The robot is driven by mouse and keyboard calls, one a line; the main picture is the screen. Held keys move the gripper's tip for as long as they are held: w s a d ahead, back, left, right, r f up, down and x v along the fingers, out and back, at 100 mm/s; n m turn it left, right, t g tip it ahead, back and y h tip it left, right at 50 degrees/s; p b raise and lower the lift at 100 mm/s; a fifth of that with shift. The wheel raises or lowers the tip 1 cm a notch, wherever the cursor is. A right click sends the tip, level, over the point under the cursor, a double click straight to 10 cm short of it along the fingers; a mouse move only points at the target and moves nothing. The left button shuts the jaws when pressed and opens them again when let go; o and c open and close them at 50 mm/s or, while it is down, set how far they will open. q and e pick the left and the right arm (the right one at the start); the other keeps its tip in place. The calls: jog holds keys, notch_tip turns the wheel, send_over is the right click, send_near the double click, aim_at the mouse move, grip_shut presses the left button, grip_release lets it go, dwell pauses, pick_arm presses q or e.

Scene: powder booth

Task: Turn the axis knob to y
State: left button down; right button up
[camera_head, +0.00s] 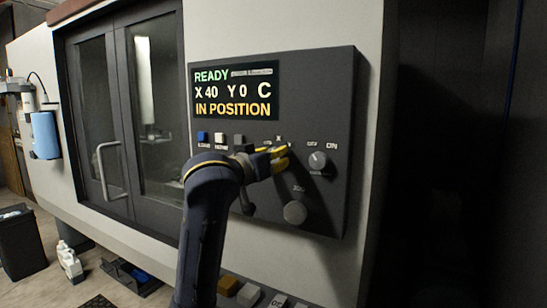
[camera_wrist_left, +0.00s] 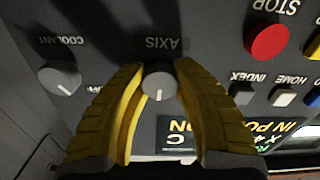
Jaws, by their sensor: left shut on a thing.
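The grey axis knob (camera_wrist_left: 159,82) sits on the dark control panel (camera_head: 335,90) between my left gripper's yellow fingers. Its white mark points down in the left wrist view, away from the AXIS label. My left gripper (camera_head: 280,158) is shut on the knob, with one finger on each side in the left wrist view (camera_wrist_left: 157,85). The knob is hidden behind the fingers in the head view. The screen (camera_head: 235,92) reads READY, X 40, Y 0, C and IN POSITION. My right gripper is not in view.
The coolant knob (camera_head: 317,160) is right of the gripper and another round knob (camera_head: 294,212) is below it. Blue (camera_head: 202,136), white (camera_head: 219,138) and grey (camera_head: 238,140) buttons line up to the left. A red STOP button (camera_wrist_left: 270,42) is also near.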

pick_arm(q)
jog(key=m, duration=0.4)
jog(key=shift+a+m, duration=0.1)
jog(key=shift+m, duration=2.6)
jog(key=c, duration=0.9)
grip_release()
jog(key=v, duration=1.2)
